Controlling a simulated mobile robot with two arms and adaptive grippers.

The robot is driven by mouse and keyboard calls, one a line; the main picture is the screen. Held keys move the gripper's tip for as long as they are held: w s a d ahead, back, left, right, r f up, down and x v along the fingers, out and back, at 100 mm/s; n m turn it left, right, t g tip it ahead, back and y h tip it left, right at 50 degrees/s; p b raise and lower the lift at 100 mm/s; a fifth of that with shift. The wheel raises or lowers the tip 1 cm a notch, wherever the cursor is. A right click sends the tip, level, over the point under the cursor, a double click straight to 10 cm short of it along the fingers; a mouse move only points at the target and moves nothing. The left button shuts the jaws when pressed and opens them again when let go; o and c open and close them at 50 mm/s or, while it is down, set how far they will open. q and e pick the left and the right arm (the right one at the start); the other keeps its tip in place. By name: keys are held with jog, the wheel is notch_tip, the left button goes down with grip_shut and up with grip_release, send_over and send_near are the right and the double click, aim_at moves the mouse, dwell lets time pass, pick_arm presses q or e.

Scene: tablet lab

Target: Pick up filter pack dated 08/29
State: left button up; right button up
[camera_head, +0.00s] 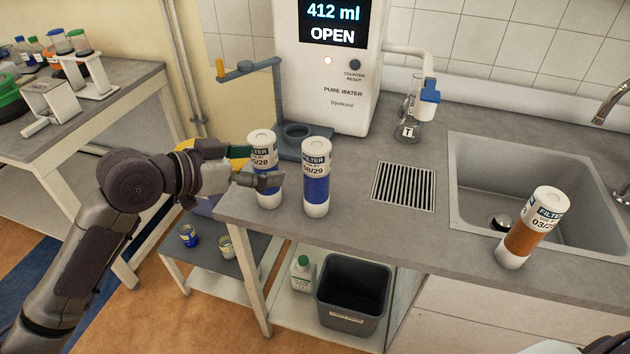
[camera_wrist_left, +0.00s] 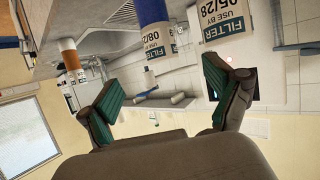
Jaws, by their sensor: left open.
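The filter pack dated 08/29 (camera_head: 316,178) is a white upright cylinder with a blue band, standing near the counter's front edge. The similar blue-banded pack dated 05/28 (camera_head: 264,150) stands just left of it. My left gripper (camera_head: 256,166) is open and empty beside the 05/28 pack, with one finger crossing in front of it. In the upside-down left wrist view, the 08/29 pack (camera_wrist_left: 154,30) shows above the gap between the fingers (camera_wrist_left: 170,92). The 05/28 pack (camera_wrist_left: 226,20) shows above the right-hand finger.
An orange-banded filter pack (camera_head: 533,228) stands by the sink (camera_head: 470,160). Behind the blue-banded packs are a blue-grey stand (camera_head: 285,70) and the water purifier (camera_head: 335,90). A drain grate (camera_head: 403,187) lies right of them. A grey bin (camera_head: 352,295) stands below the counter.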

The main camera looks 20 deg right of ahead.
aim_at(316, 149)
pick_arm(q)
jog(key=shift+m, duration=0.3)
jog(key=w+d, duration=0.1)
jog(key=d, duration=0.1)
jog(key=w+d+f+p, duration=0.1)
jog(key=d, duration=0.4)
jog(key=shift+w+d+f+p, duration=0.2)
jog(key=shift+w+d+p, duration=0.15)
jog(key=shift+w+p, duration=0.05)
jog(key=shift+w+d+f+p, duration=0.1)
jog(key=shift+w+d+p, duration=0.25)
jog(key=shift+d, duration=0.15)
jog(key=p+x, duration=0.1)
jog(key=x, duration=0.2)
jog(key=shift+w+d+f, duration=0.1)
jog(key=shift+w+d, duration=0.1)
jog(key=shift+w+d+f, duration=0.15)
jog(key=shift+d+f, duration=0.05)
jog(key=shift+d, duration=0.1)
jog(key=shift+a, duration=0.1)
